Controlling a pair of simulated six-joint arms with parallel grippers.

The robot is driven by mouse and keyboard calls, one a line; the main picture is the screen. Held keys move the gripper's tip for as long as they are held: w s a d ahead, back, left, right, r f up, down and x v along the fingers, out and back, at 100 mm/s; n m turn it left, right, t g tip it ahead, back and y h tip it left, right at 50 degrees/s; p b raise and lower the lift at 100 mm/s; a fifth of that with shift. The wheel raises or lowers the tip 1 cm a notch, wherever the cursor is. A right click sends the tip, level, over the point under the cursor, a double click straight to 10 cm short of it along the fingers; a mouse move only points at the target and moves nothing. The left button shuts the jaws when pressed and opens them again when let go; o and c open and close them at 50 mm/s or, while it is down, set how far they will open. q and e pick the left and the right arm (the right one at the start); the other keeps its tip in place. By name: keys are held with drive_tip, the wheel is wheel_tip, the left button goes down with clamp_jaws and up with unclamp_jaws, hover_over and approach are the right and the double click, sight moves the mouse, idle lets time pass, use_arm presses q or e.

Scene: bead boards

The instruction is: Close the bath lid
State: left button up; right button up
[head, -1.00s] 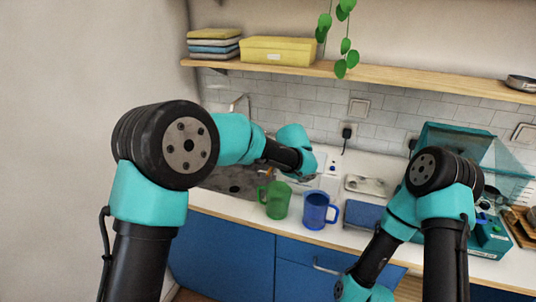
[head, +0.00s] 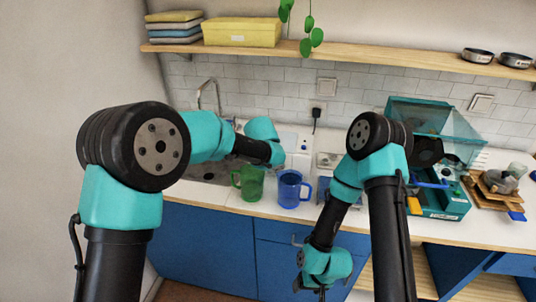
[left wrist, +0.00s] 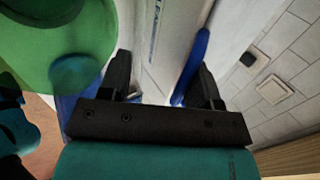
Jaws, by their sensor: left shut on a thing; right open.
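The teal bath (head: 440,203) stands on the right of the counter in the head view. Its clear lid (head: 455,135) is raised, and my right arm hides part of the bath's left side. My right gripper (head: 318,289) is open and empty, low in front of the cabinets, below the counter and well left of the bath. My left gripper is hidden behind its arm near the sink in the head view.
A green mug (head: 250,183) and a blue mug (head: 290,190) stand on the counter near my left forearm. A wooden board (head: 495,193) with small dishes lies right of the bath. A shelf (head: 390,60) runs above.

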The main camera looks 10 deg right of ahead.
use_arm(q)
drive_tip(key=shift+s+f, duration=0.25)
drive_tip(key=shift+f, duration=0.05)
drive_tip(key=shift+o, duration=0.4)
drive_tip(key=shift+s+r, duration=0.1)
drive_tip(key=shift+r, duration=0.1)
drive_tip(key=v, duration=1.7)
drive_tip(key=shift+w+r, duration=0.25)
drive_tip(key=shift+r, duration=0.05)
drive_tip(key=shift+c, duration=0.6)
